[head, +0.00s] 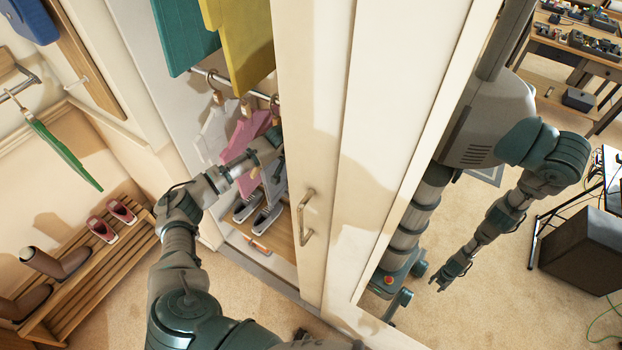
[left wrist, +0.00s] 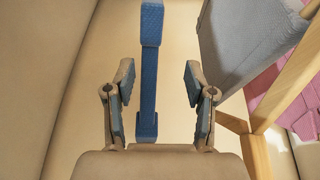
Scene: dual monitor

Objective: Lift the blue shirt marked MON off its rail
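My left gripper (head: 278,136) reaches into the wardrobe, among garments under the rail (head: 230,82). In the left wrist view it is open (left wrist: 158,88), its two fingers well apart. An upright blue strip (left wrist: 149,75) shows between them in the picture; I cannot tell what it is or whether it is touched. A blue-grey cloth (left wrist: 235,40) hangs at the upper right. No MON mark is readable, and the blue shirt is not clear in the head view, where my arm hides part of the garments. A reflected arm ends in a gripper (head: 446,274), too small to read.
White (head: 214,135) and pink (head: 243,138) garments hang beside my arm. Shoes (head: 265,218) lie below. A wooden piece (left wrist: 290,88) borders the wrist view's right.

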